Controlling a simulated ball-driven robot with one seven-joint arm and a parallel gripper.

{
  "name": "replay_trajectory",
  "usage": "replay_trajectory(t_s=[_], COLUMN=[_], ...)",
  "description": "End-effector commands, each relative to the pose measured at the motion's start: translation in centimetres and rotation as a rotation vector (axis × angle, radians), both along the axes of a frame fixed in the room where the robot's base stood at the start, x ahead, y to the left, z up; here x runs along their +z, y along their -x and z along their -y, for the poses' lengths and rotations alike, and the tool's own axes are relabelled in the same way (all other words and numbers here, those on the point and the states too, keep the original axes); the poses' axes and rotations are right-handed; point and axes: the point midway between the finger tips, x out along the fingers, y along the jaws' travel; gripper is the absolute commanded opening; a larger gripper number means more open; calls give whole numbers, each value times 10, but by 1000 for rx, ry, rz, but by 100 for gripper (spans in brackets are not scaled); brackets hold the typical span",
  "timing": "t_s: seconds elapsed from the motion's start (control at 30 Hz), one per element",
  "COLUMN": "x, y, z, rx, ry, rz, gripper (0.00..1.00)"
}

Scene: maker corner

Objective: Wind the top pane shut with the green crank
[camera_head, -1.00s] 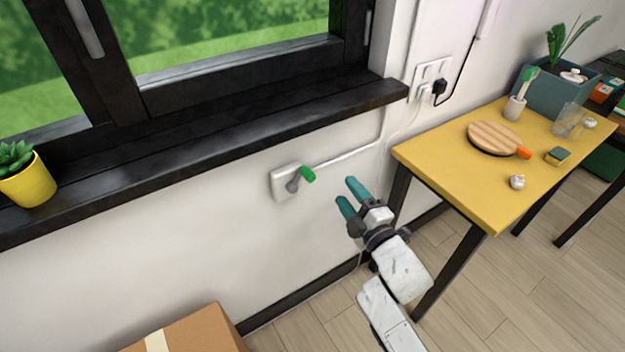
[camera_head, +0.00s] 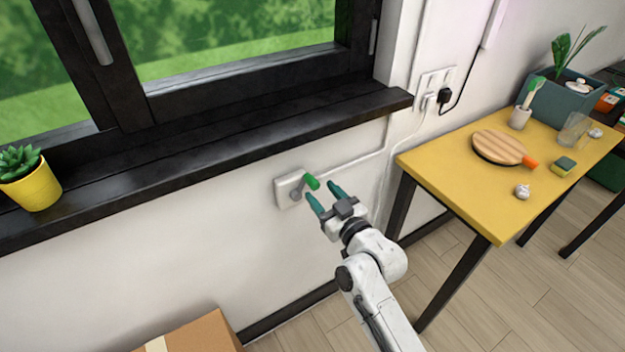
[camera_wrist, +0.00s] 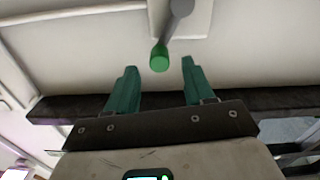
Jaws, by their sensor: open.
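The green crank (camera_head: 312,181) sticks out from a white wall box on a grey arm, below the window sill. My gripper (camera_head: 322,194) is open with its teal fingers pointing at the crank handle, just short of it. In the wrist view the green handle (camera_wrist: 159,58) lies ahead of and between the two open fingertips (camera_wrist: 158,64), with nothing held. The window (camera_head: 230,60) shows above in its dark frame. Only its lower part is in view, so the state of the top pane cannot be told.
The dark sill (camera_head: 200,145) juts out above the crank, with a yellow succulent pot (camera_head: 36,189) at its left. A yellow table (camera_head: 445,165) with several items stands to the right. A cardboard box (camera_head: 195,335) is on the floor below.

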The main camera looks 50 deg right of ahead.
Motion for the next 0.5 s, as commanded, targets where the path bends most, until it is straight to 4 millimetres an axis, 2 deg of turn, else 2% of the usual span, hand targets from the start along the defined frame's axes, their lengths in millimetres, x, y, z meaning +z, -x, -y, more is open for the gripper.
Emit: replay_trajectory(t_s=[0.2, 0.5], x=[2, 0], y=[-34, -51], z=[11, 15], rx=[-1, -1], ry=[2, 1], rz=[1, 0], gripper=[53, 53])
